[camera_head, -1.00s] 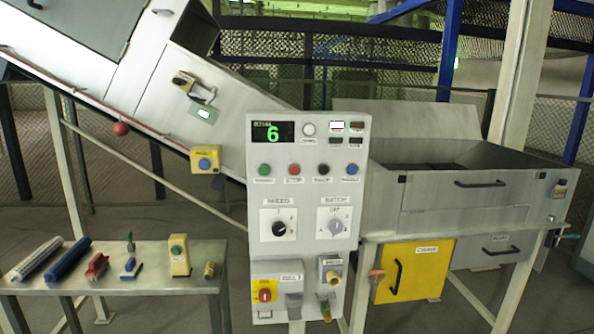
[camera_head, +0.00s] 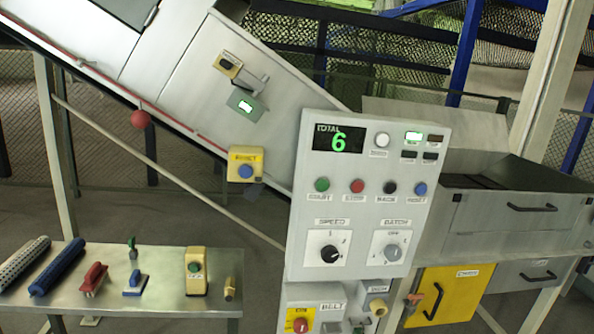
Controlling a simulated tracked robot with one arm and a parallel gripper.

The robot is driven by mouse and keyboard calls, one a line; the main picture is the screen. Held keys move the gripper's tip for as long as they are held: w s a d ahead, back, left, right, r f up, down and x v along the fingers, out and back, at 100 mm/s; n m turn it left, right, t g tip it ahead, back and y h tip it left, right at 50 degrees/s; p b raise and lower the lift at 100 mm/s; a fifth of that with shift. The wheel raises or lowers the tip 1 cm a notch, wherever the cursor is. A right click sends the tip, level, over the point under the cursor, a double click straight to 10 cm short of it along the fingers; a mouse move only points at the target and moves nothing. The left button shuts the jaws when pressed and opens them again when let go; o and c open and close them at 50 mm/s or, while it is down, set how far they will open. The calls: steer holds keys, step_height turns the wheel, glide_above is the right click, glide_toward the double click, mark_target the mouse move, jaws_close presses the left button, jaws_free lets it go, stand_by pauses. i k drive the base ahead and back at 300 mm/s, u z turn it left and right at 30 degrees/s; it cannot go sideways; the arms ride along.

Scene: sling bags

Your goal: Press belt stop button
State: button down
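The grey control panel (camera_head: 434,235) stands right of centre, tilted in the picture. Its button row has a green button (camera_head: 322,184), a red button (camera_head: 357,186), a black button (camera_head: 390,187) and a blue button (camera_head: 420,188). The green one's label reads START; the red one's label looks like STOP but is blurred. A lower box labelled BELT (camera_head: 332,306) carries a red knob on a yellow plate (camera_head: 300,322), cut by the bottom edge. My gripper is not in view, so its distance from the buttons does not show.
The display (camera_head: 339,139) reads 6. An inclined conveyor housing (camera_head: 180,60) with a yellow blue-button box (camera_head: 246,166) is at upper left. A side table (camera_head: 155,290) holds brushes and small tools. A metal bin (camera_head: 510,215) and yellow door (camera_head: 448,290) are at right.

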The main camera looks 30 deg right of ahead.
mark_target(358, 187)
steer(key=z, duration=0.15)
steer(key=i, duration=1.05)
steer(key=z, duration=0.55)
